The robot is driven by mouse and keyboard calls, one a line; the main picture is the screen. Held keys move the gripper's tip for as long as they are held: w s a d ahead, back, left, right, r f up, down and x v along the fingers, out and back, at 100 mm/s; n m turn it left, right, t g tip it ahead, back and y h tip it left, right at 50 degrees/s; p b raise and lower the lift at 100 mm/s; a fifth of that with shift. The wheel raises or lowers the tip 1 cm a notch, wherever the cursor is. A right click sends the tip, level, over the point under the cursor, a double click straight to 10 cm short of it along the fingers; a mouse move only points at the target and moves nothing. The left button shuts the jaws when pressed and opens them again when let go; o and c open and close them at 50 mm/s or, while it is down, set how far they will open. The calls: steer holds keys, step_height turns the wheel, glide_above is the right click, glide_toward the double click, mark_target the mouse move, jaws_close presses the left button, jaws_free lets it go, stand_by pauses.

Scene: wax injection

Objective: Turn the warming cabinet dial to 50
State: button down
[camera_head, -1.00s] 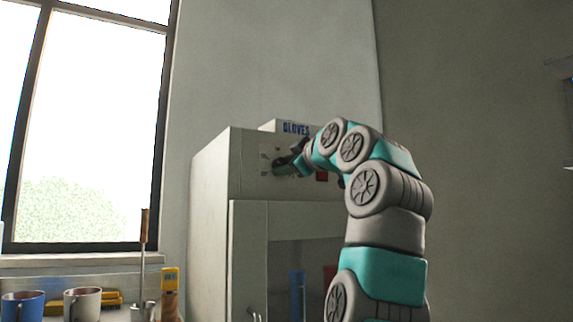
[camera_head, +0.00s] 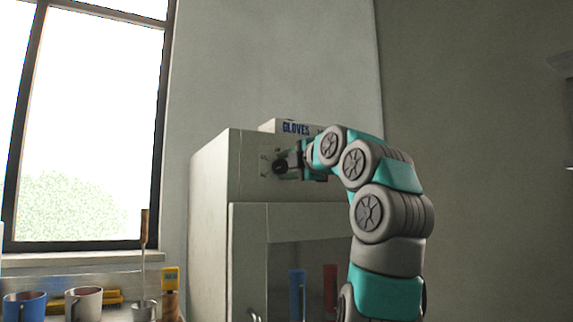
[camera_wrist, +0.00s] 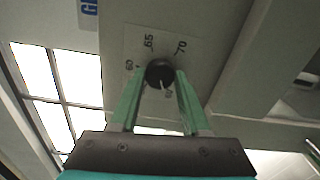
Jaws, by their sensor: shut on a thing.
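The warming cabinet (camera_head: 212,180) is a pale box with a dark round dial (camera_head: 279,167) on its upper front panel. In the wrist view the black dial (camera_wrist: 159,71) sits on a scale plate (camera_wrist: 135,40) with 60, 65 and 70 legible. A white pointer line on the dial points to the lower side of the picture, near a small mark that I cannot read surely. My gripper (camera_head: 290,164) reaches the dial from the right. In the wrist view my gripper (camera_wrist: 161,77) has its green fingers closed on both sides of the dial.
A glove box (camera_head: 295,128) lies on top of the cabinet. Behind the cabinet's lower door stand a blue bottle (camera_head: 297,293) and a red one (camera_head: 330,287). Mugs (camera_head: 84,303) and a yellow-topped tool (camera_head: 170,280) are on the bench at left, beside the window.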

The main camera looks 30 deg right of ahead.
steer(key=shift+w+f+n, duration=0.1)
steer(key=shift+n, duration=0.6)
steer(key=shift+c, duration=1.9)
jaws_free()
steer(key=s+b, duration=0.1)
steer(key=s, duration=0.7)
steer(key=shift+d, duration=0.1)
